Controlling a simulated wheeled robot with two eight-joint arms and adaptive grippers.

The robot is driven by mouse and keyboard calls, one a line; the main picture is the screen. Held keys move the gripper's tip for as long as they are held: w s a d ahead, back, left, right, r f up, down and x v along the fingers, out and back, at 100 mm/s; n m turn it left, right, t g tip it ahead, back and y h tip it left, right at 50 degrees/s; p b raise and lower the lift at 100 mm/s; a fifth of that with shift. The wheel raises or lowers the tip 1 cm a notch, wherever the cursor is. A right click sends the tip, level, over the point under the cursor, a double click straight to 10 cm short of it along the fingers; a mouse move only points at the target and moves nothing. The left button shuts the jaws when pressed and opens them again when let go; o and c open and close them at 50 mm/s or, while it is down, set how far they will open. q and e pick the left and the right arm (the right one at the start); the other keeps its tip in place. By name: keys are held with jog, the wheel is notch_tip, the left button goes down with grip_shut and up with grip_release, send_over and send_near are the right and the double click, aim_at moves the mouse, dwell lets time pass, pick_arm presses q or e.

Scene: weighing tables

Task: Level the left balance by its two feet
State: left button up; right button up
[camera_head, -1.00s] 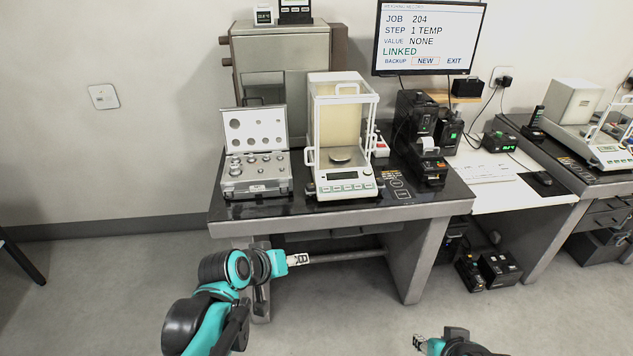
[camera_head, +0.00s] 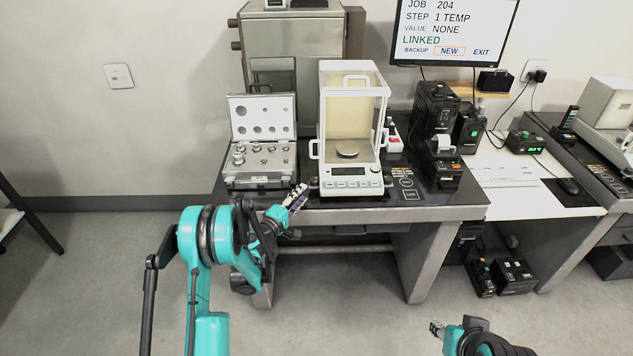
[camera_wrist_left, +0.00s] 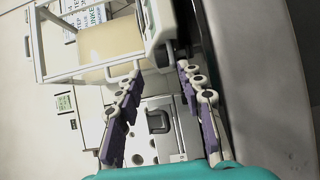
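The left balance (camera_head: 350,184) is white with a glass draft shield and stands on the dark table. A small dark foot shows at its front right corner (camera_head: 388,181). My left gripper (camera_head: 299,192) is at the table's front edge, just left of the balance's front left corner. In the left wrist view its two purple-padded fingers (camera_wrist_left: 160,68) are spread apart, with the balance's corner (camera_wrist_left: 157,25) just ahead, near the tips. Whether they touch the left foot I cannot tell. My right gripper (camera_head: 437,329) is low, in front of the table, too small to read.
An open case of weights (camera_head: 262,180) stands left of the balance, close to my left gripper. A printer (camera_head: 440,165) and dark devices stand to the right. The monitor (camera_head: 455,30) reads "LINKED". The floor in front is clear.

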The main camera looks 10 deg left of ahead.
aim_at(311, 184)
pick_arm(q)
jog(key=shift+w+f, duration=0.2)
jog(key=shift+w, duration=0.35)
jog(key=b+x, duration=0.2)
jog(key=x, duration=0.3)
jog(key=shift+w+d, duration=0.1)
jog(key=shift+w, duration=0.05)
jog(key=shift+w+d+r, duration=0.1)
jog(key=shift+w+d, duration=0.05)
jog(key=shift+w, duration=0.55)
grip_shut()
